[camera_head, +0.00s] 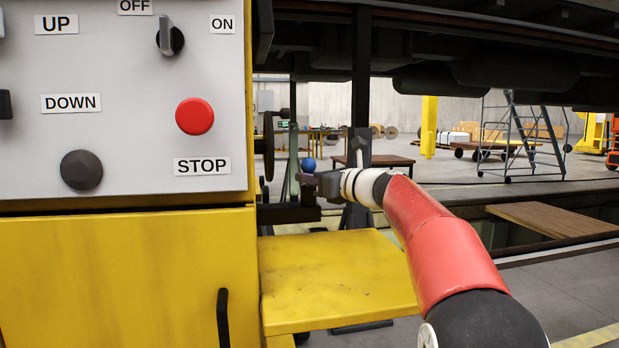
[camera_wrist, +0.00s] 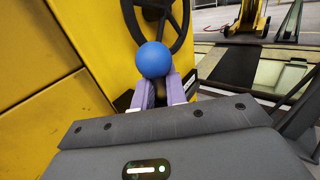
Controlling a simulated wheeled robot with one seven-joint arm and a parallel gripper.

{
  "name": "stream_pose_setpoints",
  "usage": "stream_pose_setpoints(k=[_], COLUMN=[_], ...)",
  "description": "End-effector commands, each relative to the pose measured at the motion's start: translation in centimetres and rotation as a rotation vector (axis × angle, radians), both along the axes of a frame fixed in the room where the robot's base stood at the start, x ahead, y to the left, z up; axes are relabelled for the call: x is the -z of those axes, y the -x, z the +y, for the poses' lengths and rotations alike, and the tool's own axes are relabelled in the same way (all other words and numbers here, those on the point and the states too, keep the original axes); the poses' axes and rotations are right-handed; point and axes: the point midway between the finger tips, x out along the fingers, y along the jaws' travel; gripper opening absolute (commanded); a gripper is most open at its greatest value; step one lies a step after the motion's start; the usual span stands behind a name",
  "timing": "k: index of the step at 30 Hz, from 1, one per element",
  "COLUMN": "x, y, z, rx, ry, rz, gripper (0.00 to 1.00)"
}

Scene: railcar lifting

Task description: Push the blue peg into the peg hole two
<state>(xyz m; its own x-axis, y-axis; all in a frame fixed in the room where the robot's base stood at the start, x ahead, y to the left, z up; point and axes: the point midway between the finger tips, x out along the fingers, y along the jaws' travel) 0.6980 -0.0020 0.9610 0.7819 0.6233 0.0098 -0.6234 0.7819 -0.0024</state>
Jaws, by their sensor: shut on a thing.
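The blue peg shows as a round blue ball-shaped end (camera_wrist: 154,60) held at the tips of my gripper (camera_wrist: 160,88) in the wrist view. The two pale purple fingers are closed on the part below the ball, which is mostly hidden between them. In the head view the blue peg (camera_head: 309,165) is small, just above the fingertips of my gripper (camera_head: 305,180). My gripper is to the right of the yellow cabinet, above a yellow step. I cannot make out peg hole two in either view.
A grey panel (camera_head: 120,130) with UP, DOWN, STOP and ON/OFF controls fronts the yellow cabinet (camera_head: 130,280) on the left. The yellow step (camera_head: 335,275) lies below my arm. A dark handwheel (camera_wrist: 158,15) is just beyond the peg. A railcar underside (camera_head: 460,60) spans overhead.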

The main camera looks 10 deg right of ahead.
Motion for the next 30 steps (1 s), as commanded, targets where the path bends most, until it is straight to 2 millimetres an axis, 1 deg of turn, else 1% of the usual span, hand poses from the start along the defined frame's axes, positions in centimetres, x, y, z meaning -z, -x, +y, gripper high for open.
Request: stream_pose_setpoints(k=[15, 16, 21, 30], x=[1.3, 1.2, 1.3, 1.3], y=[0.0, 0.0, 0.0, 0.0], z=[0.0, 0.0, 0.0, 0.0], rx=[0.000, 0.000, -0.001, 0.000], ry=[-0.001, -0.001, 0.000, 0.001], rz=[-0.001, -0.001, 0.001, 0.001], gripper=[0.00, 0.16, 0.39, 0.39])
